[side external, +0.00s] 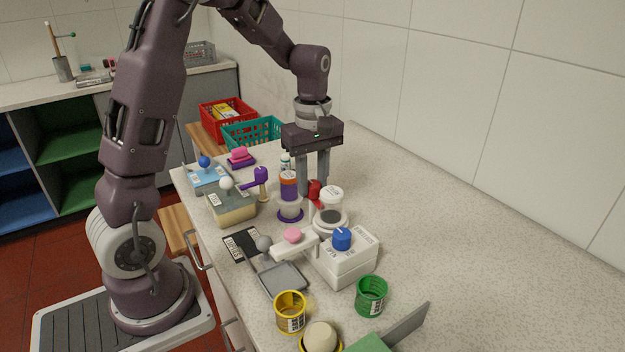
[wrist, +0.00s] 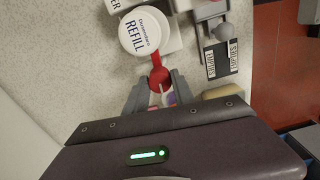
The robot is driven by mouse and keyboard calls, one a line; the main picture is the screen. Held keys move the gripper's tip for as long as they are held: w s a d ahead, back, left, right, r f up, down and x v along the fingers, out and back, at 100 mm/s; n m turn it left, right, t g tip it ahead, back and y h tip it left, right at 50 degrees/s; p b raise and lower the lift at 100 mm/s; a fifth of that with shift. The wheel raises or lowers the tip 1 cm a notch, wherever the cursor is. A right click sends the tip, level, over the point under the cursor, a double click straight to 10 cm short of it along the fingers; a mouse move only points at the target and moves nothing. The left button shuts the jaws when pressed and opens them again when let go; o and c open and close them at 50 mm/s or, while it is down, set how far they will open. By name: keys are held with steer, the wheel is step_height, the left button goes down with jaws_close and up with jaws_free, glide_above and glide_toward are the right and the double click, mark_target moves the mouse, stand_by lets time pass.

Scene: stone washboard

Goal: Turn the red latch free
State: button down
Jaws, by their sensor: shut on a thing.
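The red latch (side external: 315,188) is a red knob on a short arm beside a white round refill lid (side external: 331,194). In the wrist view, the red latch (wrist: 157,76) has its arm reaching to the rim of the white lid (wrist: 144,32), which is printed "REFILL". My gripper (side external: 313,193) points straight down, one finger on each side of the knob. In the wrist view, my gripper (wrist: 158,80) is shut on the knob. The fingers partly hide the latch's lower part.
An orange-and-purple stack (side external: 289,188) stands close left of my fingers. A white box with a blue knob (side external: 341,239) stands in front. Yellow (side external: 290,311) and green (side external: 371,296) cups are nearer. Red and teal crates (side external: 252,131) stand behind. The counter at right is clear.

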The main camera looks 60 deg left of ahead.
steer(key=m, duration=0.8)
steer(key=shift+m, duration=0.4)
steer(key=m, duration=0.4)
steer(key=shift+m, duration=2)
steer(key=c, duration=1.1)
jaws_free()
steer(key=shift+o, duration=0.2)
